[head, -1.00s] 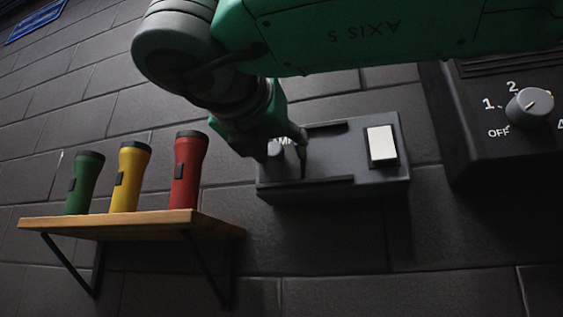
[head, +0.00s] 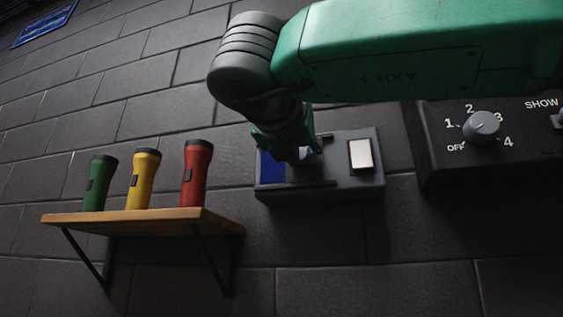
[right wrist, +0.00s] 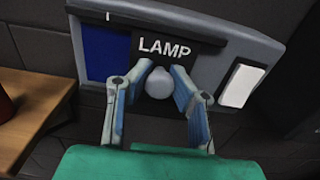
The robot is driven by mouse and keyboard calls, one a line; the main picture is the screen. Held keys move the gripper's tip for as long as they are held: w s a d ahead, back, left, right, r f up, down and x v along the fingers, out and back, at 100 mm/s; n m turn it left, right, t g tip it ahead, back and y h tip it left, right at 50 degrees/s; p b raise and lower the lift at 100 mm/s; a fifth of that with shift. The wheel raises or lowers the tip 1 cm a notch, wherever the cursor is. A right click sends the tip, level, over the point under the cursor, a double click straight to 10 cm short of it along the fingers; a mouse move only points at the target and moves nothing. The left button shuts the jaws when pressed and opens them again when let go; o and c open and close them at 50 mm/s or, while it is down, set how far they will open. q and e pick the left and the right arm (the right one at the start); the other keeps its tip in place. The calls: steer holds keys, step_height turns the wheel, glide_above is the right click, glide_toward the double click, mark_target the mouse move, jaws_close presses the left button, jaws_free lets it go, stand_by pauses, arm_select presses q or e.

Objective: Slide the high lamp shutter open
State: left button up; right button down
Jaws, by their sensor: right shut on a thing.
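The lamp box (head: 345,190) is a grey wall unit. Its black shutter plate (right wrist: 190,52), marked LAMP, sits in a slot, with a blue panel (head: 270,168) uncovered to its left. The panel also shows in the right wrist view (right wrist: 106,54). A round grey knob (right wrist: 160,83) stands out from the shutter. My right gripper (head: 306,156) is shut on this knob, with one finger on either side of it in the right wrist view (right wrist: 158,82). In the head view my gripper hides the knob and much of the shutter. My left gripper is out of view.
A white rocker switch (head: 361,155) is on the box, right of the slot. A dark panel with a rotary dial (head: 481,127) is further right. A wooden shelf (head: 130,219) at left holds a green (head: 99,184), a yellow (head: 142,180) and a red flashlight (head: 195,175).

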steer(key=shift+s+d+f, duration=0.15)
steer(key=shift+d, duration=0.2)
steer(key=c, duration=1.6)
jaws_free()
steer(key=shift+o, duration=1.3)
steer(key=shift+s+d, duration=0.1)
steer(key=v, duration=1.2)
steer(key=shift+d, duration=0.3)
steer(key=shift+a, duration=0.1)
